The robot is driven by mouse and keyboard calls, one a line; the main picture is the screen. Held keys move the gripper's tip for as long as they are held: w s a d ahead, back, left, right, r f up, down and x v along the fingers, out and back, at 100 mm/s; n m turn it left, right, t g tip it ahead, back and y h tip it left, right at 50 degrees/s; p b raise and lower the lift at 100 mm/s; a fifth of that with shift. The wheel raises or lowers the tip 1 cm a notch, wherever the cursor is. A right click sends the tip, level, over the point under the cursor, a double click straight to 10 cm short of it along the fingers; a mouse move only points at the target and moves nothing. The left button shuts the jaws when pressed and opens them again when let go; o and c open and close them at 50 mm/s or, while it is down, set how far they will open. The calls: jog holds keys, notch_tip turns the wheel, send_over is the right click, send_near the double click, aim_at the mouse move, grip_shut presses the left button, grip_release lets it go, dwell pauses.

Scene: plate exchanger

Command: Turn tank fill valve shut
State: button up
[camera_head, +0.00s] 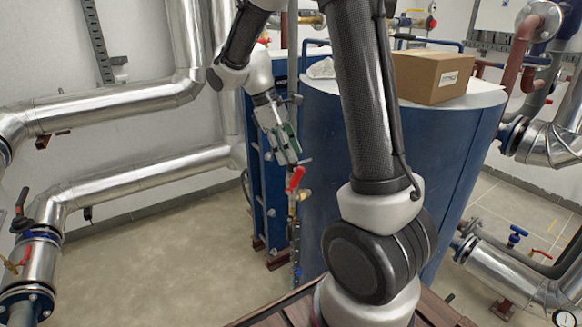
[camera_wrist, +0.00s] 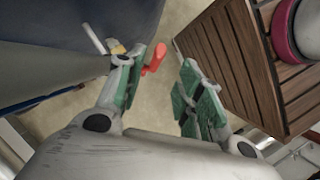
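The valve's red handle (camera_head: 296,180) is on a thin vertical pipe beside the blue tank, just below my gripper (camera_head: 286,148) in the head view. A brass fitting (camera_head: 302,196) shows next to the handle. In the wrist view the red handle (camera_wrist: 155,58) is near the tip of the left finger, and my gripper (camera_wrist: 160,82) is open with a wide gap between its green-padded fingers. The right finger is well apart from the handle. I cannot tell whether the left finger touches the handle. Much of the valve body is hidden.
The large blue tank (camera_head: 465,135) stands right of the valve, with a cardboard box (camera_head: 435,76) on top. Silver pipes (camera_head: 130,180) run along the left wall. A blue-handled valve (camera_head: 516,236) is at the right. The floor (camera_head: 170,255) left of the valve is clear.

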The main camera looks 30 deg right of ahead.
aim_at(298, 174)
jog(key=x, duration=0.8)
jog(key=shift+w, duration=0.2)
grip_shut()
